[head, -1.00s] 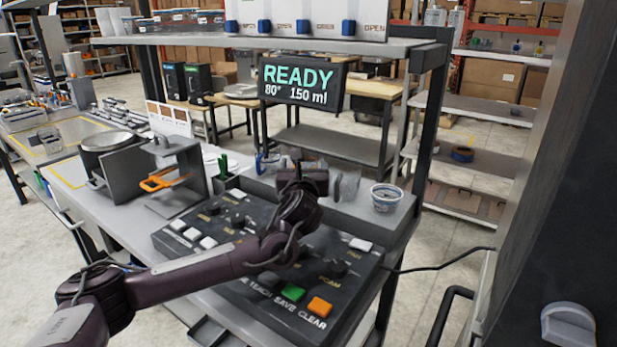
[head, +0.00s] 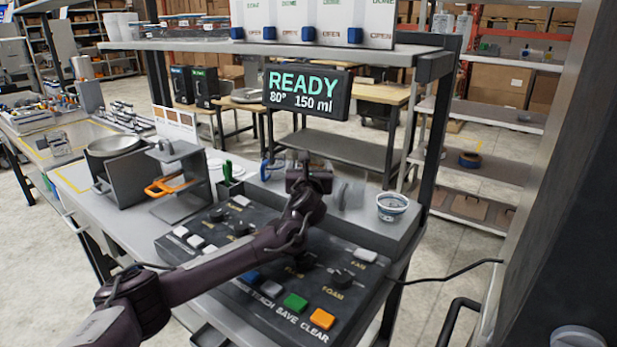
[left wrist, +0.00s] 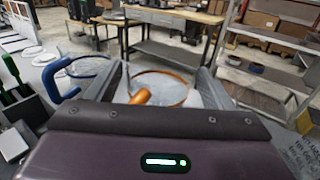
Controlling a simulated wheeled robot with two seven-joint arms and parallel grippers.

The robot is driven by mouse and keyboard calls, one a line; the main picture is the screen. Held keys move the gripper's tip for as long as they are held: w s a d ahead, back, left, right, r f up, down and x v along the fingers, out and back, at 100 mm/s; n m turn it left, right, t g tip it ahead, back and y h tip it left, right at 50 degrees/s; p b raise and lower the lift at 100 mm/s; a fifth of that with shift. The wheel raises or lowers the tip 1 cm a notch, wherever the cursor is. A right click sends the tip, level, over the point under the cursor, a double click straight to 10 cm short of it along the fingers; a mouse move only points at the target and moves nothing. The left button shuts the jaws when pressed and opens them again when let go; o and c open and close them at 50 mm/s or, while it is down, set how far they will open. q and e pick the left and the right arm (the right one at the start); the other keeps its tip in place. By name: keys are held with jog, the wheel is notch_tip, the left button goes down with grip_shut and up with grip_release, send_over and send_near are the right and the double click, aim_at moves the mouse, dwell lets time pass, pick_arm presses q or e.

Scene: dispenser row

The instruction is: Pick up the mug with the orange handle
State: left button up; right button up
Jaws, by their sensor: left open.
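The mug with the orange handle shows in the left wrist view as a clear body with an orange rim and an orange handle (left wrist: 140,97) pointing toward the camera. My left gripper (left wrist: 162,78) is open, with one finger on each side of the mug; I cannot tell whether either touches it. In the head view my left gripper (head: 312,178) is over the ledge behind the control panel and hides most of that mug. A mug with a blue handle (left wrist: 62,82) stands to the left in the wrist view. My right gripper is in neither view.
The black control panel (head: 225,222) with knobs and buttons lies under my left arm. A patterned cup (head: 391,207) stands right of the gripper. A READY screen (head: 306,93) hangs behind. Another orange handle (head: 165,187) is at the grey stand on the left. A green-handled item (head: 227,171) stands nearby.

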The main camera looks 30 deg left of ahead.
pick_arm(q)
jog(key=c, duration=0.8)
jog(key=shift+o, duration=0.2)
